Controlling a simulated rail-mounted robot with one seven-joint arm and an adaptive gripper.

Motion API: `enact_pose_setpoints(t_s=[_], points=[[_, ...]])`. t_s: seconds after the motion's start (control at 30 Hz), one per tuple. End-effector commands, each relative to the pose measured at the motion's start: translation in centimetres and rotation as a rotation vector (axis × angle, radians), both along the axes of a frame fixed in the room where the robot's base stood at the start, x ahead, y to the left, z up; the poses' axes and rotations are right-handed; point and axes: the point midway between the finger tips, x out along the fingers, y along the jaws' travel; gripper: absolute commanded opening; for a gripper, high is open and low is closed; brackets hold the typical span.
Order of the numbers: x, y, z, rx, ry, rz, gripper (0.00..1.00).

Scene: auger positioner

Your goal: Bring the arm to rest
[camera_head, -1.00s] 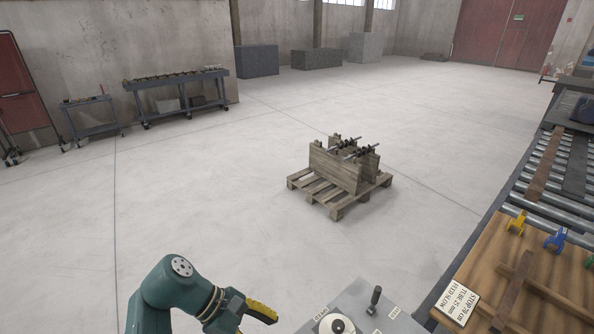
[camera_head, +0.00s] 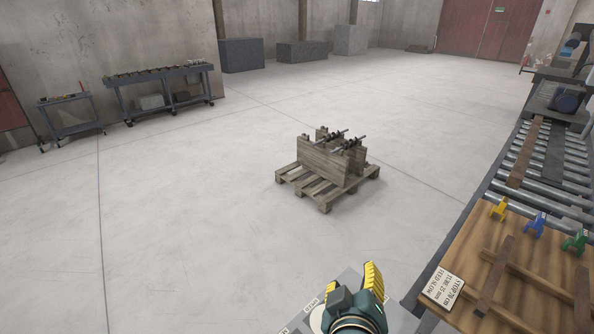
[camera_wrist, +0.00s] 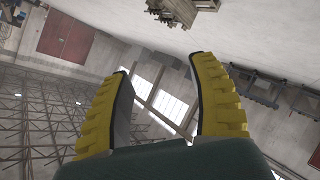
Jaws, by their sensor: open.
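My gripper (camera_head: 352,281) is at the bottom of the head view, in front of a grey control panel (camera_head: 305,319), and hides much of it. Its yellow fingers point away from me and stand apart with nothing between them. In the wrist view my gripper (camera_wrist: 160,88) shows both yellow fingers wide apart, with wall, windows and ceiling behind them. It touches nothing that I can see. Most of my arm is out of view.
A wooden board (camera_head: 462,262) with yellow, blue and green clamps lies at the right, beside a roller conveyor (camera_head: 553,165). A pallet (camera_head: 323,203) carrying a wooden rack stands mid-floor. Carts (camera_head: 165,92) stand by the left wall. The floor between is open.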

Motion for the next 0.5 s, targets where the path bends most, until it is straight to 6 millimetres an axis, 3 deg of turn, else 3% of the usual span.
enact_pose_setpoints(t_s=[0.03,0.1,0.33,0.4,0.5], points=[[-1.5,0.1,3.6,0.064,-0.146,0.001,0.6],[-3.5,0.8,8.5,0.163,-0.335,0.021,0.6],[-11.3,3.5,21.5,0.503,-0.827,0.161,0.6],[-11.3,3.8,24.2,0.66,-0.877,0.176,0.6],[-11.2,3.7,28.9,0.65,-0.871,0.173,0.6]])
